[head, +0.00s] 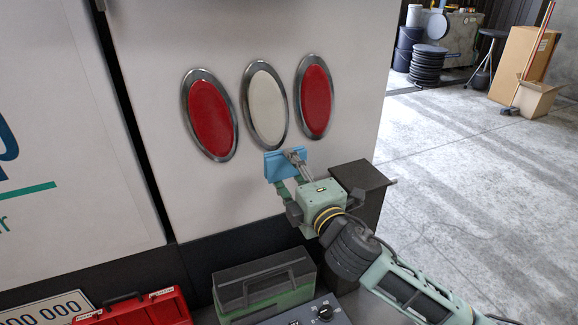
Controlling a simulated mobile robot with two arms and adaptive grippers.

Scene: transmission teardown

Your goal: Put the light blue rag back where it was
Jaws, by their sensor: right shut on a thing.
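The light blue rag (279,164) is in the head view, just below the oval vehicle lights. My right gripper (291,158) is shut on the rag and holds it up close to the white vehicle panel. I cannot tell whether the rag touches the panel. The gripper's fingers hide part of the rag. My left gripper is not in view.
Two red lights (211,114) flank a white light (265,105) on the white panel (160,50). Below stand a red toolbox (140,310), a green-and-black case (265,283) and a device with knobs (312,312). Cardboard boxes (524,55) stand far right; the concrete floor (450,190) is clear.

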